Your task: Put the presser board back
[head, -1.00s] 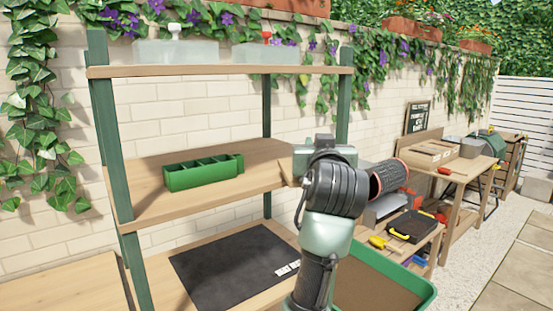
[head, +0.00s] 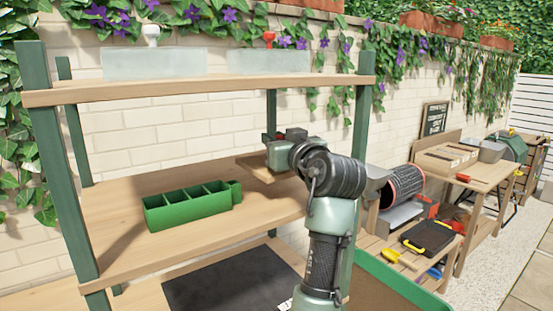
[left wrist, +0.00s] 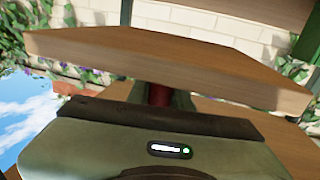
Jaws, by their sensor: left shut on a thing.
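The presser board, a flat wooden board (head: 253,166), is held above the middle shelf (head: 120,238) near its right end. In the left wrist view the board (left wrist: 170,58) spans the picture, with a dark red handle (left wrist: 160,95) below it. My left gripper (head: 277,150) is shut on the board's handle. The fingers are mostly hidden behind the gripper body. A gap between board and shelf is hard to judge. My right gripper is not in view.
A green divided caddy (head: 190,207) stands on the middle shelf, left of the board. The upper shelf (head: 200,89) is overhead, and a green post (head: 364,120) stands at right. The shelf's left part is bare. A black mat (head: 232,280) lies below.

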